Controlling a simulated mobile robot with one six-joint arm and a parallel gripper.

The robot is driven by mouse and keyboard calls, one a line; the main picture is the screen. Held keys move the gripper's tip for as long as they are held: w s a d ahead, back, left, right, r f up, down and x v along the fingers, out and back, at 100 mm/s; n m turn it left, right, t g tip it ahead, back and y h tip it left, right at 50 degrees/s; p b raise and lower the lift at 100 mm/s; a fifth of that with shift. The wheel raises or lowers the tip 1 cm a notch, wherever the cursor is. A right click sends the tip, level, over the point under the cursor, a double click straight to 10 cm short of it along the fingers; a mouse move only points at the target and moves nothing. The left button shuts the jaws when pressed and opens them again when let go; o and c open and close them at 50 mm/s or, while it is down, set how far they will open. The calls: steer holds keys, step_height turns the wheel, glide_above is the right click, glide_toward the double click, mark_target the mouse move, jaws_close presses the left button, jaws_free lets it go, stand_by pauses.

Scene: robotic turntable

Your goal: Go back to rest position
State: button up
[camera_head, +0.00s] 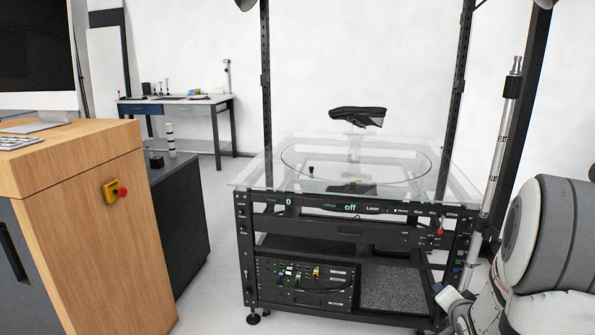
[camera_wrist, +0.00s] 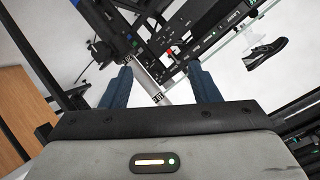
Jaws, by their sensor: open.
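My gripper (camera_wrist: 160,75) shows in the wrist view with its two dark blue fingers spread apart. It is open, and I see nothing gripped. A silver bar with small printed labels (camera_wrist: 148,72) appears between the fingers in that picture; its distance from them is unclear. My white and grey arm (camera_head: 545,235) is at the lower right of the head view, where the gripper itself cannot be made out. A black shoe (camera_head: 358,116) sits on a clear stand above the glass turntable (camera_head: 300,165). The shoe also shows at upper right in the wrist view (camera_wrist: 268,53).
The black turntable frame (camera_head: 245,245) has a panel reading "off" and a red button. A silver pole (camera_head: 495,160) stands right of it, near my arm. A wooden cabinet (camera_head: 90,240) is at left. A workbench (camera_head: 180,105) stands behind. Floor shows between cabinet and frame.

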steer(key=s+a+r+n+g+p, duration=0.4)
steer(key=s+a+r+n+p, duration=0.15)
steer(key=a+r, duration=0.65)
steer(key=s+a+r+n+g+y+p, duration=0.1)
steer(key=s+a+r+n+g+p, duration=0.1)
steer(key=s+a, duration=0.4)
steer(key=s+a+r+n+g+y+p, duration=0.2)
steer(key=s+a+r, duration=0.4)
steer(key=s, duration=0.4)
steer(key=shift+s+a+r+n+g+p, duration=0.2)
steer(key=shift+r+n+g+p, duration=0.45)
steer(key=shift+n+p, duration=0.45)
steer(key=shift+f, duration=0.1)
